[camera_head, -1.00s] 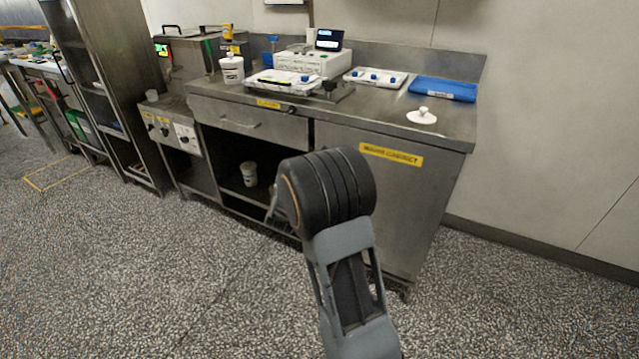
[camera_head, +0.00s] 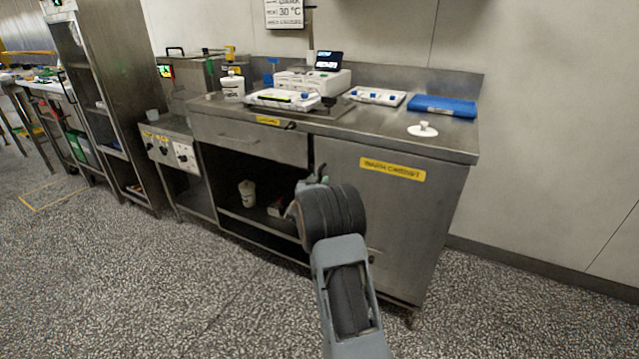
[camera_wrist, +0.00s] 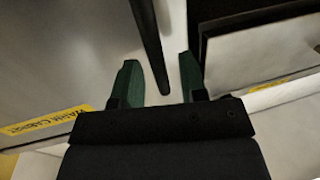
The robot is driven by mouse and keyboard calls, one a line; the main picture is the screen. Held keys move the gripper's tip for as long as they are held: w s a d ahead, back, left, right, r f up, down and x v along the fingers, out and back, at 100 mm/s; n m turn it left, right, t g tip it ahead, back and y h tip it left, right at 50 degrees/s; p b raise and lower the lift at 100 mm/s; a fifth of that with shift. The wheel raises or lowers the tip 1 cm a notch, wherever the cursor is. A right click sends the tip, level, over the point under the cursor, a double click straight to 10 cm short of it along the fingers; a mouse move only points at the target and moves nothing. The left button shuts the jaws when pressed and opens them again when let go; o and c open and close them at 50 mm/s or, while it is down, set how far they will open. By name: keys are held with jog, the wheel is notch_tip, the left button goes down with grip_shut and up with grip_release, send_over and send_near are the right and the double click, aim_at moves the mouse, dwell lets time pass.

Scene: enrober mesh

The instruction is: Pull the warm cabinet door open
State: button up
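The warm cabinet door (camera_head: 405,215) is a grey steel panel at the right of the counter, with a yellow label (camera_head: 392,169) near its top. It looks shut. In the wrist view the door (camera_wrist: 60,55) fills the left side, its label at the lower left. A dark bar (camera_wrist: 149,40), apparently the door handle, runs between the two green fingers of my gripper (camera_wrist: 157,62). The fingers are apart, with a visible gap on each side of the bar. In the head view my gripper (camera_head: 318,178) is mostly hidden behind my wrist, by the door's left edge.
A drawer (camera_head: 250,138) and an open shelf bay with a white tub (camera_head: 247,193) lie left of the door. The counter (camera_head: 390,128) above carries a scale, a white tray, a blue folder (camera_head: 442,106) and a white knobbed lid (camera_head: 422,129). The speckled floor in front is clear.

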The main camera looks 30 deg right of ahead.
jog(key=shift+w+d, duration=0.45)
jog(key=shift+d, duration=0.1)
grip_shut()
